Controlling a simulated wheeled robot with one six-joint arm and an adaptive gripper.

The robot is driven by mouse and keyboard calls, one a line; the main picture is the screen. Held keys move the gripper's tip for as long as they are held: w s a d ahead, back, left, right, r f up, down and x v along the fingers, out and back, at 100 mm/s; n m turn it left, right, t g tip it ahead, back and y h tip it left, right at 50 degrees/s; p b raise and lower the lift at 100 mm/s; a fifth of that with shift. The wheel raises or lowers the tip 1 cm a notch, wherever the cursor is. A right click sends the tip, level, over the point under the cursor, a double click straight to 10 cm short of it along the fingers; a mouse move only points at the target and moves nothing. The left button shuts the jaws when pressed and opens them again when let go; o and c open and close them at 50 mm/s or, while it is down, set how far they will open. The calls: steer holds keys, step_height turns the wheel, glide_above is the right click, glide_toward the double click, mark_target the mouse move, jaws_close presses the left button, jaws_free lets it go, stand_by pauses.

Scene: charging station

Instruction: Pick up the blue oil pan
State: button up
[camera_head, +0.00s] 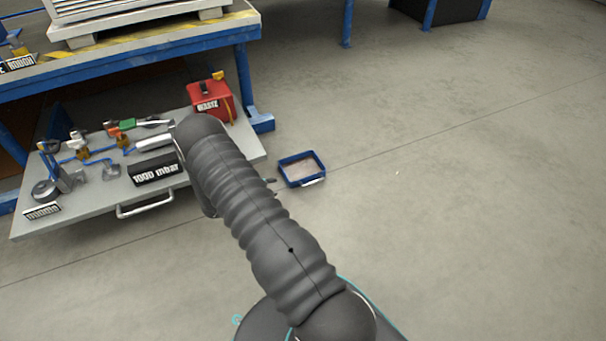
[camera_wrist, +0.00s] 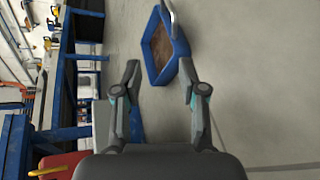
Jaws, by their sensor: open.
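The blue oil pan (camera_head: 284,176) lies on the concrete floor right of the grey pull-out shelf in the head view. In the head view my arm hides most of the gripper.
A grey shelf (camera_head: 100,215) with valves, fittings and a "1000 mbar" block (camera_head: 155,172) stands out at the left. A red "WASTE" container (camera_head: 211,103) sits on it near a blue table leg (camera_head: 244,75). The floor right of the pan is clear.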

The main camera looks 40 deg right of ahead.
step_height(320, 180, down, 3)
glide_toward(299, 183)
steer(key=d, duration=0.2)
steer(key=d+b, duration=0.1)
steer(key=shift+s+d+f+t, duration=0.2)
steer(key=shift+f+t, duration=0.1)
steer(key=shift+f, duration=0.1)
steer(key=x, duration=0.4)
steer(key=shift+s+f+b, duration=0.15)
steer(key=shift+f+b, duration=0.15)
steer(key=shift+b, duration=0.05)
steer(key=shift+d+f, duration=0.1)
steer(key=shift+d, duration=0.4)
steer(key=shift+c, duration=0.2)
jaws_close()
